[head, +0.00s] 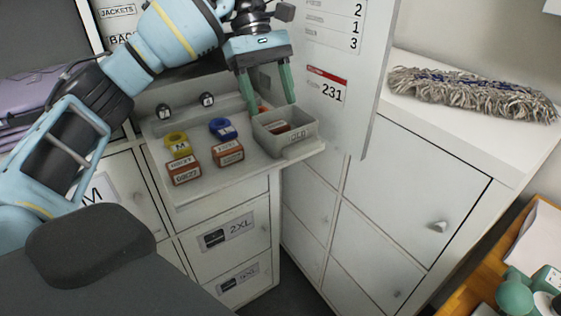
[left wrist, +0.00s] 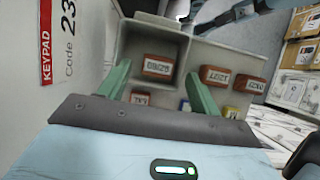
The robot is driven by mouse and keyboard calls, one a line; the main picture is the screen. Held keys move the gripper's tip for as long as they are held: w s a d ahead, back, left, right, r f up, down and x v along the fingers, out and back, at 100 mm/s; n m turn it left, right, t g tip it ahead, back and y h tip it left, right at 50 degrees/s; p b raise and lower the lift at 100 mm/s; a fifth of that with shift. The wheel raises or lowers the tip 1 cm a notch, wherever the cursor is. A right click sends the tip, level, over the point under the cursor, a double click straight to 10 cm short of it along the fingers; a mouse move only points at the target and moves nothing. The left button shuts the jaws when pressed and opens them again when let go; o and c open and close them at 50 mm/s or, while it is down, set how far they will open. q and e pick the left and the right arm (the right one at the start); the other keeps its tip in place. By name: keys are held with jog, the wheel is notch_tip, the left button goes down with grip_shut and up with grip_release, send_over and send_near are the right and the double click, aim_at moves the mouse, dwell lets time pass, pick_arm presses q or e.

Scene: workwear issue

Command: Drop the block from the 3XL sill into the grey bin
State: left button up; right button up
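The grey bin (head: 303,141), marked OLD, stands at the right end of a pale shelf in the head view. An orange-red block with a white label (left wrist: 157,67) lies inside it. My left gripper (head: 270,100) points down over the back of the bin, its green fingers apart. In the left wrist view the fingers (left wrist: 162,88) are spread with nothing seen clamped. Another orange-red block (left wrist: 143,99) shows beyond the bin wall, partly hidden by the gripper; a bit of orange (head: 262,106) shows there in the head view. I cannot make out a 3XL sill.
A white panel marked 231 (head: 327,110) stands close right of the bin. A mop head (head: 470,94) lies on the right cabinet.

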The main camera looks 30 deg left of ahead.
pick_arm(q)
jog(key=shift+o, duration=0.3)
pick_arm(e)
jog(key=shift+d, duration=0.1)
pick_arm(q)
jog(key=shift+w+a+r, duration=0.1)
jog(key=shift+a+r, duration=0.05)
jog(key=shift+r, duration=0.1)
jog(key=p+v, duration=0.1)
jog(key=v, duration=0.6)
jog(key=shift+p, duration=0.3)
pick_arm(e)
jog(key=shift+w+d+r+t, duration=0.1)
jog(key=shift+w+r+t, duration=0.2)
jog(key=shift+w+r, duration=0.7)
jog(key=shift+s, duration=0.2)
jog(key=shift+s, duration=0.15)
